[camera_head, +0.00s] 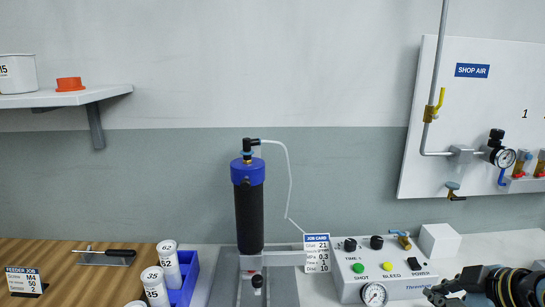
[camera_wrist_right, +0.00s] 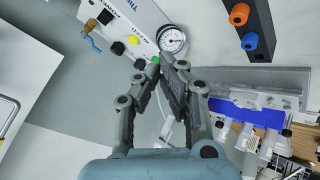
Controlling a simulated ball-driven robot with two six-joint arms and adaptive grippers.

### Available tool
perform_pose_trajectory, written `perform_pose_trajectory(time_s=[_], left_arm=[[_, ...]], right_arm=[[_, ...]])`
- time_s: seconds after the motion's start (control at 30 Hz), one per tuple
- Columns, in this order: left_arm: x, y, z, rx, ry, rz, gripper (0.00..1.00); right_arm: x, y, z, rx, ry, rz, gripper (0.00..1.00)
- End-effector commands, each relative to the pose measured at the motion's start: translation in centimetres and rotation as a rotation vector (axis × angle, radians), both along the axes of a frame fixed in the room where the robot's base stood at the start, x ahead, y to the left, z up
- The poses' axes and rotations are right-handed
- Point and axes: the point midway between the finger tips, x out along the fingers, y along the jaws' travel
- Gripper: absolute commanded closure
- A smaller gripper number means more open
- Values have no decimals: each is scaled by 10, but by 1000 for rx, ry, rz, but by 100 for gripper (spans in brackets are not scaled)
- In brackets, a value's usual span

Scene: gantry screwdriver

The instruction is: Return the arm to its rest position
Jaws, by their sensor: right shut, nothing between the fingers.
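My right gripper (camera_head: 438,293) shows at the bottom right of the head view, pointing left, beside the dispenser control box (camera_head: 385,268). In the right wrist view my right gripper (camera_wrist_right: 164,76) has its fingers brought together with nothing between them. Its tips appear over the edge of the box, near the round gauge (camera_wrist_right: 172,40) and green button. My left gripper is in neither view.
A black cylinder with blue cap (camera_head: 249,205) stands upright on a grey stand at centre. White bottles (camera_head: 168,262) stand by a blue bin (camera_head: 189,272) at left, near a screwdriver (camera_head: 107,252). A white block (camera_head: 439,241) sits behind the box. An air panel (camera_head: 430,100) hangs at right.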

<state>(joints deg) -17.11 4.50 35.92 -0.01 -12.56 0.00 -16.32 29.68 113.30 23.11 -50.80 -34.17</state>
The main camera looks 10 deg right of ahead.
Motion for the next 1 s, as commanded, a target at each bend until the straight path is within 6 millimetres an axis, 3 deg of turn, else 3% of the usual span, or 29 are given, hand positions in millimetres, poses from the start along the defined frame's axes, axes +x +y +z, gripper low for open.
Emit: perform_pose_trajectory(time_s=[0.23,0.4,0.87,1.0], left_arm=[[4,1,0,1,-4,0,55],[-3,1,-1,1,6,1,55],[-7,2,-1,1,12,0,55],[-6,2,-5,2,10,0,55]], right_arm=[[-38,30,-7,66,98,-91,100],[-79,52,-6,126,193,-215,100],[-192,80,24,252,413,-677,100],[-185,76,-12,244,429,-691,100]])
